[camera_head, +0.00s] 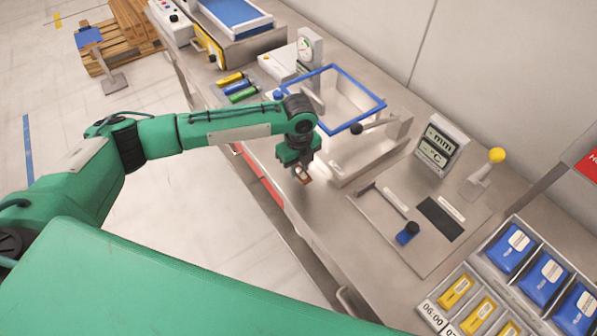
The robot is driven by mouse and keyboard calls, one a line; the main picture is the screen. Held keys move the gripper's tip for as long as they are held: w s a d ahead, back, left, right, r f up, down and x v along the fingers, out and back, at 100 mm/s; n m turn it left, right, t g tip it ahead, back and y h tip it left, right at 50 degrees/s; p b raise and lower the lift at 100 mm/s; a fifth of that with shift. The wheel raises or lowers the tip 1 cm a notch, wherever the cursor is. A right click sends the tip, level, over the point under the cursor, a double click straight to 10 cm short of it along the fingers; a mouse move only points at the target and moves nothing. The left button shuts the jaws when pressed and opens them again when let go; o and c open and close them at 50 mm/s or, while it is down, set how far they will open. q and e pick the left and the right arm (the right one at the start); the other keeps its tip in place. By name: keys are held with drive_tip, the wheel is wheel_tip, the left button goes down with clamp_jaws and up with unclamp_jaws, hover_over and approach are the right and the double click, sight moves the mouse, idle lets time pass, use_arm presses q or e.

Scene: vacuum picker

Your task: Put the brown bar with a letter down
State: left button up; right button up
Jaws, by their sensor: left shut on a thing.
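My left arm reaches in from the left, and its gripper (301,168) points down over the front edge of the steel counter (335,215). The gripper is shut on a small brown bar (303,176) with a pale mark on it. The mark is too small to read. I cannot tell how high the bar is above the counter. My right gripper is not in view.
A blue-rimmed clear lid (374,105) stands open behind the gripper. A flat plate (425,225) with a blue-and-black knob (407,233) lies to the right. Trays of blue packets (543,278) and yellow packets (455,291) stand at lower right. Coloured bars (236,87) lie at upper left.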

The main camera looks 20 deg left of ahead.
sight(299, 170)
use_arm(q)
wheel_tip(299, 170, down, 4)
drive_tip(key=shift+r+p, duration=0.2)
drive_tip(key=shift+p, duration=0.25)
drive_tip(key=shift+f, duration=0.15)
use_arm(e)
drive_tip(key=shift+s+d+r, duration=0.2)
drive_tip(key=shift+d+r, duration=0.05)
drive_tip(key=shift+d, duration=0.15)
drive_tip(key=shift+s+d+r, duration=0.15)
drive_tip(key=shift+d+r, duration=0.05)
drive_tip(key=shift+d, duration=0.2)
use_arm(q)
drive_tip(key=shift+f, duration=0.1)
drive_tip(key=o, duration=1)
drive_tip(key=shift+o, duration=0.2)
